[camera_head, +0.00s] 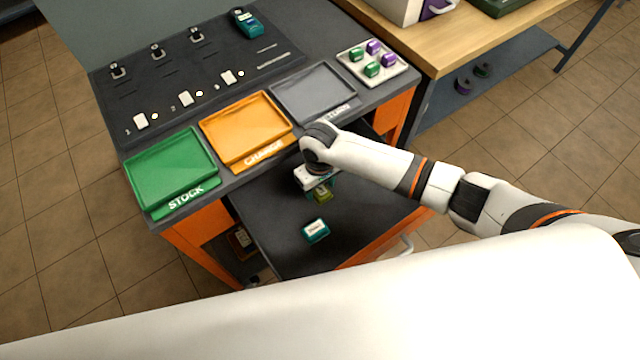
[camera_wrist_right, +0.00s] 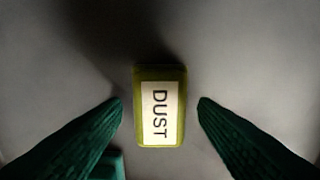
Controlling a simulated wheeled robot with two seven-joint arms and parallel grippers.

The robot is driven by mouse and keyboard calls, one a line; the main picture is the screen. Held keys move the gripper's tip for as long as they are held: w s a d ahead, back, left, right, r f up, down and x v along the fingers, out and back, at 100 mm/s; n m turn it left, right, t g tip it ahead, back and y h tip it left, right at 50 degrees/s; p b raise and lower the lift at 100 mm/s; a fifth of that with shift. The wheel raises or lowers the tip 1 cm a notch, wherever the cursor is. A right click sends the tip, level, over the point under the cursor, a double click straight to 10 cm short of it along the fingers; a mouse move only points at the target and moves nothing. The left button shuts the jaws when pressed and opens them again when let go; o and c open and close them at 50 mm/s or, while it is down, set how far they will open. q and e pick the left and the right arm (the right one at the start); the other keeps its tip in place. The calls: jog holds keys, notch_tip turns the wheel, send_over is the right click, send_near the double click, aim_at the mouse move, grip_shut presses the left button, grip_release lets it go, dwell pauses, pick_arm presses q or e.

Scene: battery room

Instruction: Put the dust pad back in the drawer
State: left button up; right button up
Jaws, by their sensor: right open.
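The dust pad (camera_wrist_right: 159,105) is a small olive-green block with a white label reading DUST. In the right wrist view it lies on a grey surface, between and slightly beyond my right gripper's fingertips (camera_wrist_right: 160,100). The green fingers are spread, with a gap on each side of the pad. In the head view my right gripper (camera_head: 318,183) reaches down over the open drawer (camera_head: 372,208), and the olive pad (camera_head: 322,194) shows just beside its fingers. It appears to be on the drawer's dark floor, partly hidden by the gripper. My left gripper is out of view.
A teal block (camera_head: 315,230) lies in the drawer nearby. Green (camera_head: 170,170), orange (camera_head: 245,130) and grey (camera_head: 313,93) trays line the bench edge above the drawer. A white tray (camera_head: 398,68) holds green and purple blocks. The drawer's right part is clear.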

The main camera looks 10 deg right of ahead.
aim_at(320, 189)
notch_tip(320, 189, up, 12)
jog(key=shift+r, duration=0.15)
dwell(0.4)
dwell(0.5)
